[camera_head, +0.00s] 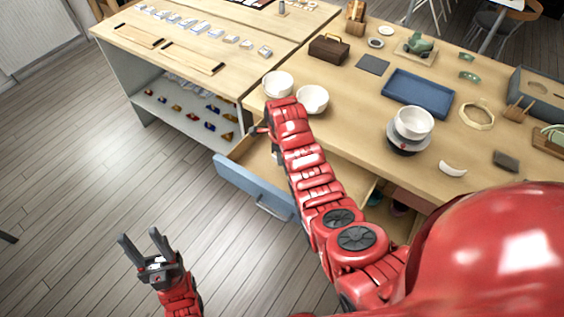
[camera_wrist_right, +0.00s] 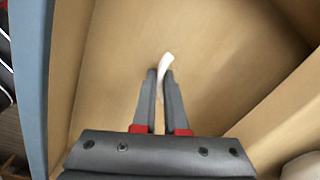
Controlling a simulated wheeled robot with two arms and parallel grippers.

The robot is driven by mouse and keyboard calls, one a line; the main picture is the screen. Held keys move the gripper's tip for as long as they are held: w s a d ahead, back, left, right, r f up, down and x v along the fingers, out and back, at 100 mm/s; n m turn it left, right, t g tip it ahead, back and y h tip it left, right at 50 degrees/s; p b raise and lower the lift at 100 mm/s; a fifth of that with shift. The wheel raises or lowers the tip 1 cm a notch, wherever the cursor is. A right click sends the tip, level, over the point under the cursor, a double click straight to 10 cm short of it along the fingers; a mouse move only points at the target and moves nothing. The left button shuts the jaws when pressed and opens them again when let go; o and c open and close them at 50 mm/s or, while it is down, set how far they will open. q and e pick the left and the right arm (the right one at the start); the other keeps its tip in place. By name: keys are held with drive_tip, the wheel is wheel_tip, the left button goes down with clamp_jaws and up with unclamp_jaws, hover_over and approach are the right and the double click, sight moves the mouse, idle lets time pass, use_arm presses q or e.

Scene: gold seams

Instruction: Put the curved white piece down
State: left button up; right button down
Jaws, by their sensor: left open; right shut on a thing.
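My right gripper (camera_wrist_right: 160,77) is shut on a curved white piece (camera_wrist_right: 167,61), whose end sticks out past the fingertips in the right wrist view. The gripper is over the wooden floor of the open drawer (camera_wrist_right: 222,60); I cannot tell whether the piece touches it. In the head view my right arm reaches to this blue-fronted drawer (camera_head: 240,187) and hides most of the gripper and the held piece. Another curved white piece (camera_head: 453,169) lies on the right part of the table. My left gripper (camera_head: 145,240) is open and empty above the floor.
Two white bowls (camera_head: 278,83) (camera_head: 313,98) stand at the table edge behind the drawer. A white bowl (camera_head: 413,122) sits on a round grey stand (camera_head: 409,142). A blue tray (camera_head: 418,94) lies behind it. Drawer walls (camera_wrist_right: 285,130) rise close beside my right gripper.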

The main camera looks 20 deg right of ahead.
wheel_tip(320, 180, down, 3)
drive_tip(key=shift+r, duration=0.15)
drive_tip(key=shift+f, duration=0.25)
drive_tip(key=shift+f, duration=0.15)
drive_tip(key=c, duration=1)
unclamp_jaws()
drive_tip(key=shift+o, duration=0.2)
